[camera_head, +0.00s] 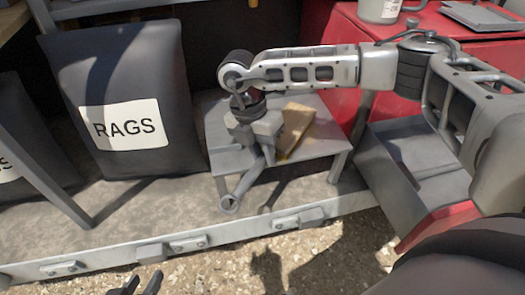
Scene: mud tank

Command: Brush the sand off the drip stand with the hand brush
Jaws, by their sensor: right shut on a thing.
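The drip stand appears to be the low grey table (318,138) in the middle of the view, standing on the ledge. My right gripper (268,148) is over the left part of its top, reached by my arm from the right. It is shut on what looks like the hand brush (297,122), a brown, wood-coloured block with a yellowish lower edge. The block is tilted close to the stand's top; I cannot tell whether it touches. The grip itself is partly hidden. I cannot make out sand on the stand. My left gripper (140,283) shows two dark, parted fingertips at the bottom edge.
A dark sack marked RAGS (112,65) stands left of the stand. A red cabinet (450,45) carries a light container (379,9) at the back right. Gravel ground (225,265) lies in front.

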